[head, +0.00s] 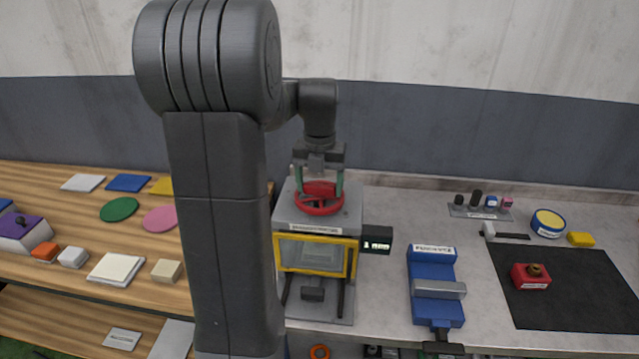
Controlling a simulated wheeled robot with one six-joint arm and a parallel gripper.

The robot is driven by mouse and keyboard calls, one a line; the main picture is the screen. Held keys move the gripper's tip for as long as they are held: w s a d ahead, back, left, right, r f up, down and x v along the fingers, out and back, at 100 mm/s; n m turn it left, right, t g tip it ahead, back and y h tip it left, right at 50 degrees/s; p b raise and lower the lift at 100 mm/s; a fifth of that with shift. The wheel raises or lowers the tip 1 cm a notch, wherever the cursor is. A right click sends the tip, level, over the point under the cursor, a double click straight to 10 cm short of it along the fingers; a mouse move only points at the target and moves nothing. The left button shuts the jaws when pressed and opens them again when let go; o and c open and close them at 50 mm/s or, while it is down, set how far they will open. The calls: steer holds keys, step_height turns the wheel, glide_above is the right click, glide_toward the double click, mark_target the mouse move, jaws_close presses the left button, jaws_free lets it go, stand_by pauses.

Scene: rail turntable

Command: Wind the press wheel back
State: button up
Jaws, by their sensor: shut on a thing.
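The press (290,215) is a grey box-shaped machine with a yellow-framed window on its front, standing on the grey bench. The red press wheel (318,208) lies flat on its top. My gripper (320,182) points straight down over the wheel, its two green-tipped fingers on either side of a red part at the wheel's top, and is shut on it. The exact contact at the fingertips is too small to see clearly. A small black display (377,241) with lit digits sits at the press's right side; its reading is not legible.
A blue vise (433,270) stands right of the press. A black mat (570,300) with a red block (531,277) lies further right. A wooden table (80,210) with coloured discs and boxes is at left. My arm hides part of the gap between table and bench.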

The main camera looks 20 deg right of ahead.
mark_target(319, 185)
steer(key=o, duration=1)
step_height(319, 185, up, 14)
steer(key=shift+f+b, duration=0.1)
steer(key=shift+b, duration=0.7)
step_height(319, 185, down, 14)
steer(key=shift+r+p, duration=0.1)
steer(key=shift+p, duration=0.7)
